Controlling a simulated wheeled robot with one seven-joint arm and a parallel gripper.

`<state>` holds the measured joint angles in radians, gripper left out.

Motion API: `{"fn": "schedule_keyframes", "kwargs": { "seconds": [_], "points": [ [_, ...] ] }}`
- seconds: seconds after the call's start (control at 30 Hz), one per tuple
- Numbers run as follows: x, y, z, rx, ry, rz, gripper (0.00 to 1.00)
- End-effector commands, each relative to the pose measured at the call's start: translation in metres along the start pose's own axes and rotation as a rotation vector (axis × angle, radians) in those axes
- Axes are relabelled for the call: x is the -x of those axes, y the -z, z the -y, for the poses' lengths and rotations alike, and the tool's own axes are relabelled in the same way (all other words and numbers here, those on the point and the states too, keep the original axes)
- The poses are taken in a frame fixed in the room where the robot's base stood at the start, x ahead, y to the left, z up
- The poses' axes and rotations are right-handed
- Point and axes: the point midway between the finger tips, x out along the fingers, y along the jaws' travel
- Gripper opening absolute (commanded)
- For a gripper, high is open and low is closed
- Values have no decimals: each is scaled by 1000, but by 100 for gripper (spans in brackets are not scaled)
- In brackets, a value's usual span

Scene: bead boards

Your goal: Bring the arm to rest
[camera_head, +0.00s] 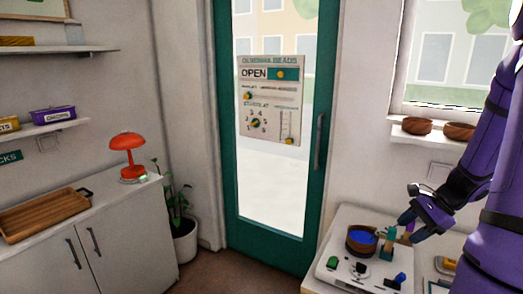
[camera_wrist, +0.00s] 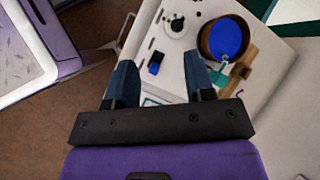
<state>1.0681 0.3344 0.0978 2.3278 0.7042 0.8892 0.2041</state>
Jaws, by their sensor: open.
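My purple arm (camera_head: 488,150) reaches in from the right of the head view. My gripper (camera_head: 403,230) is above the right part of the white bead board on the counter. In the wrist view my gripper (camera_wrist: 160,82) has its two dark blue fingers apart, with nothing held between them. The white board (camera_head: 330,272) carries a brown round bowl (camera_head: 351,244) with blue inside, a green piece, a dial and blue pieces. The wrist view shows the board (camera_wrist: 183,63), the blue-filled bowl (camera_wrist: 226,38), a dial (camera_wrist: 176,26) and a blue slider knob (camera_wrist: 155,64).
A teal-framed door (camera_head: 226,130) with an OPEN poster (camera_head: 271,100) stands at the back. An orange lamp (camera_head: 128,155) and a wooden tray (camera_head: 42,213) are on the left cabinet. Brown bowls (camera_head: 417,126) sit on the windowsill. A potted plant (camera_head: 183,225) stands by the door.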

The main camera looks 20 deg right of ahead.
Motion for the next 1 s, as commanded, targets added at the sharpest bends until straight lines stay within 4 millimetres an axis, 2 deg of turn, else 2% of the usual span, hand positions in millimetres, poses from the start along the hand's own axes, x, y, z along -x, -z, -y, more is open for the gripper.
{"fn": "schedule_keyframes", "kwargs": {
  "seconds": [0.03, 0.2, 0.47, 0.7, 1.0],
  "points": [
    [4, -21, 7, 80, -26, -24, 49],
    [12, -83, 17, 337, -108, -96, 49],
    [26, -172, 12, 724, -207, -204, 49],
    [42, -243, -10, 1076, -267, -303, 49],
    [65, -309, -54, 1501, -290, -431, 49]
  ]
}}
